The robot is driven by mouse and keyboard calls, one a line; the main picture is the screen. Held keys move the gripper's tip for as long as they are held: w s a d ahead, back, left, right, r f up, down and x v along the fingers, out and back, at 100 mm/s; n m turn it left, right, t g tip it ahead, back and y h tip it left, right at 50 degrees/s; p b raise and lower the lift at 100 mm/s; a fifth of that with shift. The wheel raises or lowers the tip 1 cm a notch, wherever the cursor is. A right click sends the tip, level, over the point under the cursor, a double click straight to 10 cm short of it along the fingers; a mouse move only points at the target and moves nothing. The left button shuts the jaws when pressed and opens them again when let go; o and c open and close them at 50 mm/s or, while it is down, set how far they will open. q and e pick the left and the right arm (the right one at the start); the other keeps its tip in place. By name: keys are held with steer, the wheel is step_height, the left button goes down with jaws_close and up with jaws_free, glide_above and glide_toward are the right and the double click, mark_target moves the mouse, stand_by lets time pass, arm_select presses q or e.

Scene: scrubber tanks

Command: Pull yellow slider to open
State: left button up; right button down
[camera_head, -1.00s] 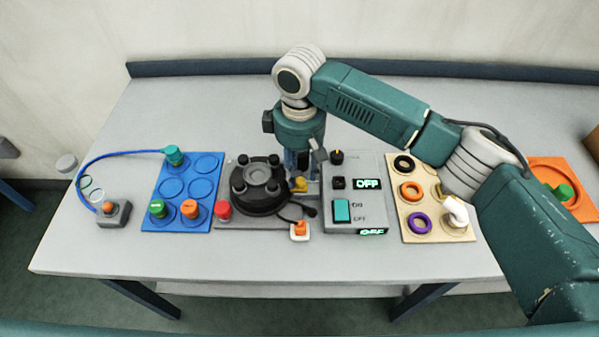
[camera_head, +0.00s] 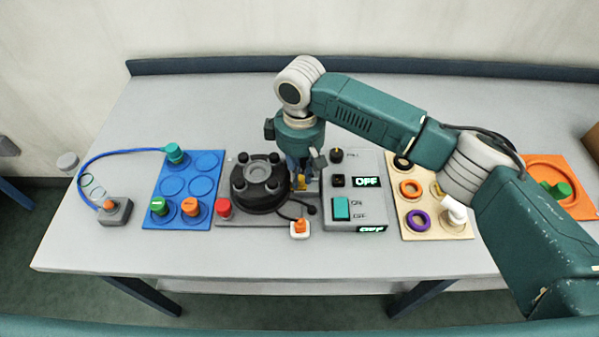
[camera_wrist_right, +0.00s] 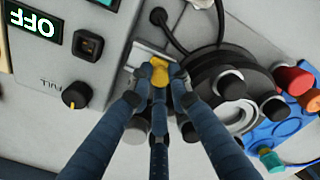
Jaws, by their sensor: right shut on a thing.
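The yellow slider (camera_head: 300,181) sits at the right side of the round black scrubber unit (camera_head: 260,183), on its grey base. It shows more clearly in the right wrist view (camera_wrist_right: 158,71), on a pale metal track. My right gripper (camera_head: 301,174) comes down on it from above, between the black unit and the grey control box. Its blue-grey fingers (camera_wrist_right: 158,92) are closed around the slider and hide part of it. My left gripper is not in view.
The grey control box (camera_head: 356,203), with displays reading OFF, stands close to the right of the gripper. A blue board (camera_head: 182,187) lies left of the unit, and a beige board (camera_head: 431,228) with rings lies right. The table's front strip is clear.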

steer(key=d+p, duration=0.2)
steer(key=shift+d+r, duration=0.25)
steer(key=shift+d, duration=0.05)
steer(key=shift+w+d+f, duration=0.15)
steer(key=c, duration=1.8)
jaws_free()
steer(key=shift+o, duration=0.9)
steer(key=shift+r, duration=0.2)
step_height(320, 180, up, 12)
steer(key=shift+f, duration=0.2)
